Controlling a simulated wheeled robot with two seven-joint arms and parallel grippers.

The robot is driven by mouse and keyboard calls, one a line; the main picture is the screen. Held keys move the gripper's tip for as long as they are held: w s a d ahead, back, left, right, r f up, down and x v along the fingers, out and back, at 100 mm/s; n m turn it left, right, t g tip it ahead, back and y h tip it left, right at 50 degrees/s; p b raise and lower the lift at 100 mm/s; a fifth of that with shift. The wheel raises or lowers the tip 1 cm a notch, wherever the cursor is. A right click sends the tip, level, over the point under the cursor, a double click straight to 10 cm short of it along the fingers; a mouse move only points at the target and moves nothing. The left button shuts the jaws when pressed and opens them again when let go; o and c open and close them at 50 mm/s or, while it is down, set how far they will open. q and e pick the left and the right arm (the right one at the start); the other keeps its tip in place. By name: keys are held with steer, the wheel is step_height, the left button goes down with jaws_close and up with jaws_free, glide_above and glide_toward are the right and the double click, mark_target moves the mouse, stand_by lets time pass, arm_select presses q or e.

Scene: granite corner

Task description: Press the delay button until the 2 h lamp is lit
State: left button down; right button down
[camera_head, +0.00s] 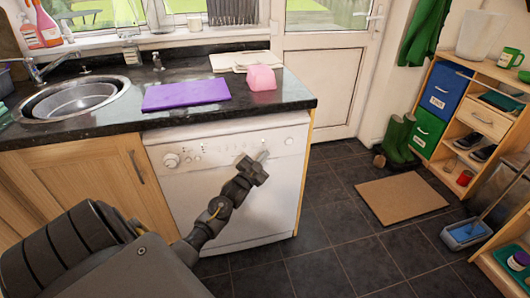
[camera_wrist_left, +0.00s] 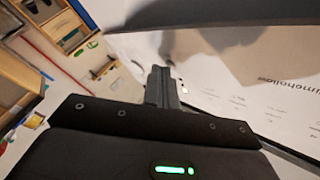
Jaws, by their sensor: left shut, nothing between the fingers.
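A white dishwasher (camera_head: 228,200) stands under the black worktop, with its control strip along the top of its front. The strip has a round dial (camera_head: 171,160) at the left, small marks along the middle and a round control (camera_head: 289,141) at the right. My left gripper (camera_head: 263,156) is shut and empty, its tips at the right part of the strip; whether they touch is unclear. In the left wrist view its fingers (camera_wrist_left: 161,82) point at the white front (camera_wrist_left: 225,85), beside small marks. The delay button and 2 h lamp cannot be made out.
A purple mat (camera_head: 186,93) and a pink object (camera_head: 261,78) lie on the worktop above. A steel sink (camera_head: 76,101) is at the left. Dark floor tiles, a brown mat (camera_head: 400,199) and green boots (camera_head: 400,140) are at the right.

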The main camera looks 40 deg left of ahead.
stand_by(0.4)
arm_select(q)
steer(key=shift+s+d+p, duration=0.25)
steer(key=shift+d+p, duration=0.05)
steer(key=shift+p, duration=0.15)
steer(key=shift+s+d, duration=0.2)
steer(key=shift+d, duration=0.1)
steer(key=s+d+p, duration=0.1)
steer(key=d, duration=0.1)
steer(key=s+d+p, duration=0.1)
steer(key=d+p, duration=0.1)
steer(key=shift+s, duration=0.4)
stand_by(0.7)
